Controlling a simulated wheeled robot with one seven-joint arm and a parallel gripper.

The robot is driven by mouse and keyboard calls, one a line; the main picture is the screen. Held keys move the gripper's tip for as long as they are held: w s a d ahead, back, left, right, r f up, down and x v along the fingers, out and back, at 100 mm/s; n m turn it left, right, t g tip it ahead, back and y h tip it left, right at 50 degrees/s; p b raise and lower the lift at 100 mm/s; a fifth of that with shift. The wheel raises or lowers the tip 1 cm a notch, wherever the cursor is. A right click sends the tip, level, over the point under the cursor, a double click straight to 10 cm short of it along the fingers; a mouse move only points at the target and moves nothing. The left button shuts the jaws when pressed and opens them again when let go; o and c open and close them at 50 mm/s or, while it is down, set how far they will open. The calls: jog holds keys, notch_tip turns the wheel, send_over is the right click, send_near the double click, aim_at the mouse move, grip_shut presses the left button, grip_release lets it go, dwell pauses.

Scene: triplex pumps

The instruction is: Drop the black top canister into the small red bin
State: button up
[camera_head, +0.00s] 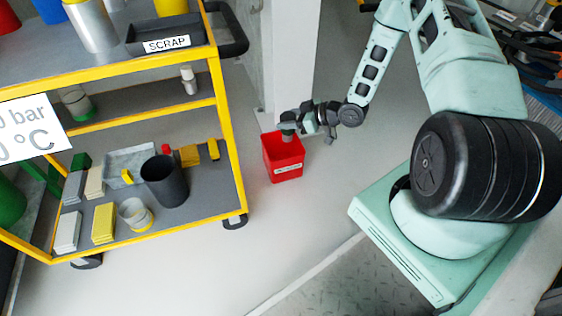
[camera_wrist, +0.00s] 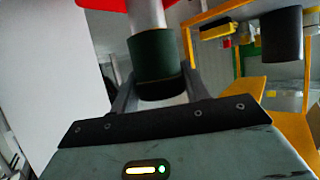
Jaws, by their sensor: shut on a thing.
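My gripper (camera_head: 296,123) is at the small red bin (camera_head: 284,168), which stands on the floor right of the cart. It is shut on a canister with a dark, greenish-black top and a grey body (camera_head: 287,137). In the wrist view the two fingers (camera_wrist: 158,92) flank the canister's dark top (camera_wrist: 155,58), and its grey body reaches toward a red edge of the bin (camera_wrist: 104,4). In the head view the lower end overlaps the bin's opening. How deep it sits inside cannot be told.
A yellow-framed cart (camera_head: 228,140) stands at left. Its lower shelf holds a dark pot (camera_head: 165,182), a clear tray and several blocks; a small whitish canister (camera_head: 189,80) is on the middle shelf. A pale pillar (camera_head: 290,60) rises behind the bin. Floor in front of the bin is clear.

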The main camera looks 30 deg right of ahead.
jog(key=o, duration=1.2)
jog(key=p+v, duration=0.8)
jog(key=v, duration=0.9)
jog(key=shift+s+p, duration=0.3)
jog(key=shift+w+r, duration=0.1)
